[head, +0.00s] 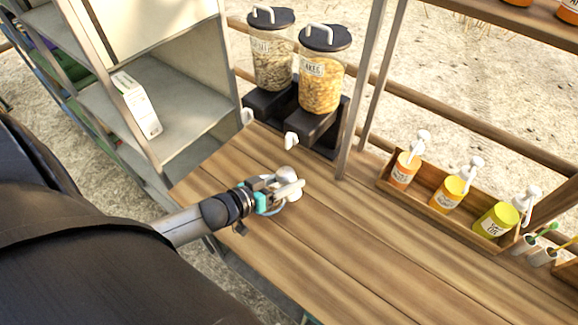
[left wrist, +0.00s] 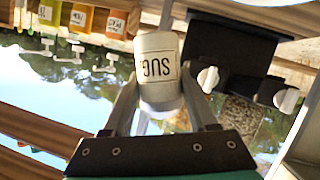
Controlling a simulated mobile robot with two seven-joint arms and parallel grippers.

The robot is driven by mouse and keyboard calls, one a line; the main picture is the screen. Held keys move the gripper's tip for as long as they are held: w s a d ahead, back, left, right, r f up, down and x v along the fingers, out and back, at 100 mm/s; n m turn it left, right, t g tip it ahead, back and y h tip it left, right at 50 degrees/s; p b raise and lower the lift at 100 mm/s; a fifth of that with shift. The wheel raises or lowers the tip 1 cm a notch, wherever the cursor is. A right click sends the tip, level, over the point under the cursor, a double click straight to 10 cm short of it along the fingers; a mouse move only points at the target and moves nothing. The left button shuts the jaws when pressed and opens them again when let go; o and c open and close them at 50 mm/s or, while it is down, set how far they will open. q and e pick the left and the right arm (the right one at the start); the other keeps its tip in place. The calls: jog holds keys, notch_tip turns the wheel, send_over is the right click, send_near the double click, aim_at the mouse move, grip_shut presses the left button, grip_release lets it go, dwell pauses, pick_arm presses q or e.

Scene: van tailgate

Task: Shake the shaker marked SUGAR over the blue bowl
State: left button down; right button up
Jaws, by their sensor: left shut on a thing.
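My left gripper (head: 290,187) is shut on a white shaker (left wrist: 158,72), low over the wooden counter (head: 330,225). In the left wrist view, the shaker sits between the two fingers. Its dark lettering shows the letters SUG, and the rest turns out of sight. The lettering looks upside down there, as does the scenery behind. In the head view, the gripper hides much of the shaker (head: 285,172). A pale bluish curved rim (head: 291,208) shows just under the gripper; I cannot tell whether it is the blue bowl. My right gripper is not in view.
Two lidded cereal dispensers (head: 320,80) stand at the counter's back. A wooden tray (head: 410,190) holds several pump bottles at the right. Cups with brushes (head: 543,257) stand beyond it. A grey shelf with a white carton (head: 137,105) is at the left. The front counter is clear.

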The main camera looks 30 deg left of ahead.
pick_arm(q)
jog(key=f+n+h+b, duration=0.1)
jog(key=n+b, duration=0.1)
jog(key=b, duration=0.1)
jog(key=a+f+n+t+h+b, duration=0.1)
jog(key=n+b, duration=0.1)
jog(key=b, duration=0.2)
jog(key=f+n+h+b, duration=0.1)
jog(key=f+b, duration=0.1)
jog(key=b, duration=0.2)
jog(key=shift+w+a+n, duration=0.1)
jog(key=shift+a+n, duration=0.25)
jog(key=shift+n, duration=0.05)
jog(key=a+n+t+b, duration=0.1)
jog(key=n+b, duration=0.2)
jog(key=n, duration=0.1)
jog(key=a+n+t+h+b, duration=0.1)
jog(key=n+t+b, duration=0.1)
jog(key=n+b, duration=0.2)
jog(key=a+n+t+b, duration=0.1)
jog(key=n+t+b, duration=0.1)
jog(key=n+b, duration=0.1)
jog(key=shift+w+f+n+b, duration=0.1)
jog(key=shift+f+n+b, duration=0.2)
jog(key=shift+n, duration=0.4)
notch_tip(320, 180, up, 5)
jog(key=p, duration=0.5)
jog(key=shift+f, duration=0.1)
